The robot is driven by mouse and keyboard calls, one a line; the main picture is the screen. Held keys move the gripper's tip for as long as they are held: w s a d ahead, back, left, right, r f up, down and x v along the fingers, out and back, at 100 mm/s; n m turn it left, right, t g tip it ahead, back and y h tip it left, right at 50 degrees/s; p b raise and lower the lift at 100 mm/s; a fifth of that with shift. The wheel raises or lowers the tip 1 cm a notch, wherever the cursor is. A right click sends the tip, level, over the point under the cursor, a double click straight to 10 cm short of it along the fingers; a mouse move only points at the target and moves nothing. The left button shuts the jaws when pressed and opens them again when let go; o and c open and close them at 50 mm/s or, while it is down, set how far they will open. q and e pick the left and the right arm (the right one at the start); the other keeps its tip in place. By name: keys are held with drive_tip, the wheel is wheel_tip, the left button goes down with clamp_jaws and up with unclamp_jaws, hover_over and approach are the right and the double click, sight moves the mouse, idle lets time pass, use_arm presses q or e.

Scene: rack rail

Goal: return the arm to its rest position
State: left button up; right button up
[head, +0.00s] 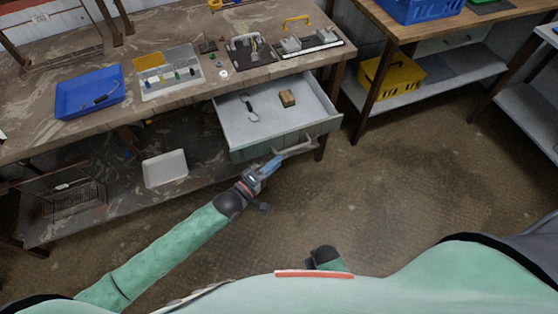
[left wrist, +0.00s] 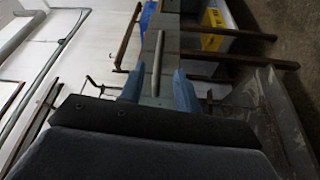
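My left arm (head: 165,255) reaches from the lower left of the head view to the front of the open drawer. My left gripper (head: 274,162) is beside the left end of the drawer handle (head: 298,148). In the left wrist view its two blue fingertips (left wrist: 158,88) stand apart, with the handle bar (left wrist: 158,62) showing between them; I cannot tell whether they touch it. A dark and green part of my body shows at the bottom centre of the head view. My right gripper does not show.
The pulled-out drawer (head: 262,122) holds a small brown block (head: 287,98) and a dark hooked item (head: 250,108). The workbench (head: 150,115) carries a blue tray (head: 90,92). A white bin (head: 165,169) is on its lower shelf. Floor (head: 400,200) to the right is clear.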

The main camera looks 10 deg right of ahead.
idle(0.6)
use_arm(q)
drive_tip(key=s+a+r+m+g+y, duration=0.1)
drive_tip(key=s+a+m+g+y, duration=0.3)
drive_tip(key=s+a+y, duration=0.75)
drive_tip(key=s+a+m+g+y, duration=0.35)
drive_tip(key=s+a, duration=0.45)
drive_tip(key=a, duration=0.8)
drive_tip(key=s+d+f+g, duration=0.1)
drive_tip(key=s+d+f, duration=0.1)
drive_tip(key=f, duration=1.6)
drive_tip(key=s+d+f+g, duration=0.1)
drive_tip(key=s+d+f, duration=0.1)
drive_tip(key=f, duration=1.7)
drive_tip(key=shift+s+f, duration=0.2)
drive_tip(key=shift+s, duration=0.45)
drive_tip(key=shift+s, duration=0.1)
